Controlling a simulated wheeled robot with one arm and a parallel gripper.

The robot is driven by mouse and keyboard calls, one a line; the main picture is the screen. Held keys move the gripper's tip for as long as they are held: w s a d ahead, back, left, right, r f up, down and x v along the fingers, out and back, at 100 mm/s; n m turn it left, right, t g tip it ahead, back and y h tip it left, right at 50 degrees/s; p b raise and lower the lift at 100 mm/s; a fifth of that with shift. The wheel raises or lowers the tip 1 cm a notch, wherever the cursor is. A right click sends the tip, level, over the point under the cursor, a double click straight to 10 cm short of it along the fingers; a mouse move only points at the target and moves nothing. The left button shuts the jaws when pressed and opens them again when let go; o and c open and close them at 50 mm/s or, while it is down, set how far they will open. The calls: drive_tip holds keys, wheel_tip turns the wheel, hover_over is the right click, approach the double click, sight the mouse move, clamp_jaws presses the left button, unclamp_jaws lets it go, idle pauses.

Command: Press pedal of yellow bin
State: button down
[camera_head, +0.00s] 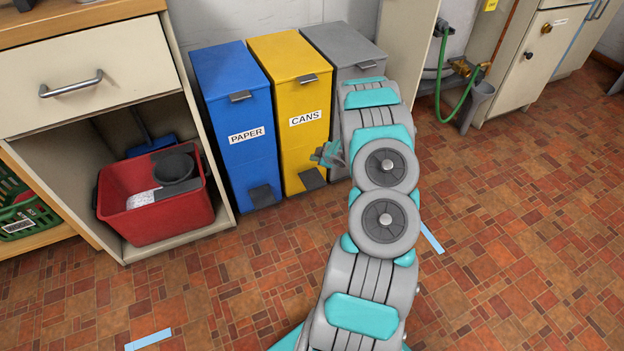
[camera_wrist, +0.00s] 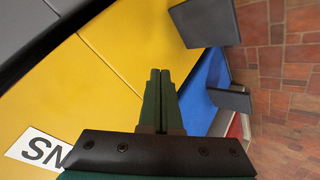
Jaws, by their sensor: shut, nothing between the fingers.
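The yellow bin (camera_head: 288,90) labelled CANS stands between a blue bin and a grey bin, with its lid shut. Its dark grey pedal (camera_head: 312,179) sticks out at the foot of its front. My gripper (camera_head: 325,154) is shut and empty, in front of the yellow bin's lower part and a little above the pedal. In the wrist view my gripper (camera_wrist: 159,75) shows with its green fingers together against the yellow front (camera_wrist: 110,60). The pedal (camera_wrist: 205,22) lies beyond the fingertips and to the right, with a gap visible between them.
The blue PAPER bin (camera_head: 237,110) stands at the left, its pedal (camera_head: 263,196) close to the yellow one. The grey bin (camera_head: 343,50) stands at the right, partly hidden by my arm. A red tub (camera_head: 150,215) sits in the cabinet.

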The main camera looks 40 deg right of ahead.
sight(312, 177)
drive_tip(key=shift+f+b, duration=2.5)
drive_tip(key=shift+f, duration=1.8)
drive_tip(key=shift+f, duration=0.15)
drive_tip(key=shift+f+b, duration=0.25)
drive_tip(key=shift+b, duration=0.05)
drive_tip(key=shift+f+b, duration=0.55)
drive_tip(key=shift+f, duration=0.4)
drive_tip(key=shift+r, duration=0.15)
drive_tip(key=shift+r+p, duration=0.7)
drive_tip(key=shift+r, duration=0.55)
drive_tip(key=shift+r+p, duration=1.45)
drive_tip(key=shift+r, duration=1.05)
